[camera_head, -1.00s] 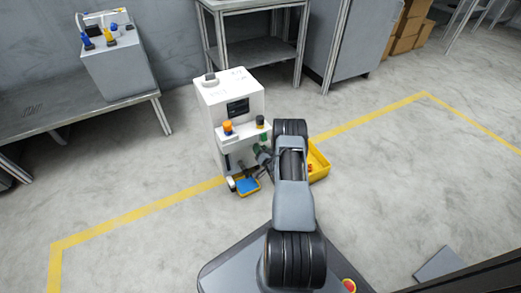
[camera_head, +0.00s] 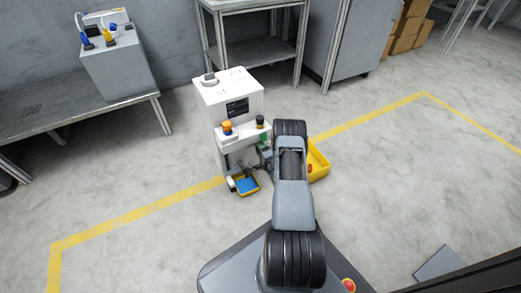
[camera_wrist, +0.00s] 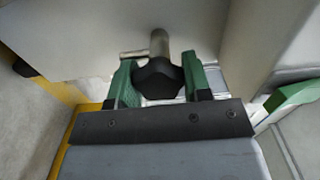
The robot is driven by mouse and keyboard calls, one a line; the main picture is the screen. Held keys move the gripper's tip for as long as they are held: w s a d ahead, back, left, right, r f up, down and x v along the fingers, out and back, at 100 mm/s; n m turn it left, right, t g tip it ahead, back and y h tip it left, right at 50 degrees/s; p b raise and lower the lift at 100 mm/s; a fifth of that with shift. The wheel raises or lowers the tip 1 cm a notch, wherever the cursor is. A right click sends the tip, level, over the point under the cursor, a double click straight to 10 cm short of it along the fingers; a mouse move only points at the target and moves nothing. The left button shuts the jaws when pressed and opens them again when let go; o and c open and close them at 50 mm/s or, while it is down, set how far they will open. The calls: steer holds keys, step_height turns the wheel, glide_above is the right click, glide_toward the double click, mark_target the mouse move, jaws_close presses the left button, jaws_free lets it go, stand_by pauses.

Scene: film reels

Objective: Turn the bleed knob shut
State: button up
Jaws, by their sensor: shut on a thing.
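The bleed knob (camera_wrist: 158,77) is a dark, lobed knob on a short metal stem, seen in the middle of the wrist view. My gripper (camera_wrist: 157,84) has one green finger on each side of the knob and is shut on it. The knob's lower edge is close to my dark gripper plate. In the head view, my arm reaches to the front of a white machine (camera_head: 228,98), below its shelf. The knob cannot be made out there, as my wrist covers that area.
An orange knob (camera_head: 227,128) and a black knob (camera_head: 260,121) stand on the machine's shelf. Open floor lies left. A bench (camera_head: 70,110) stands behind.

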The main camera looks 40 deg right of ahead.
steer(key=shift+s+a+f+m, duration=0.1)
steer(key=shift+f+m, duration=0.05)
steer(key=shift+m, duration=1.05)
steer(key=o, duration=0.9)
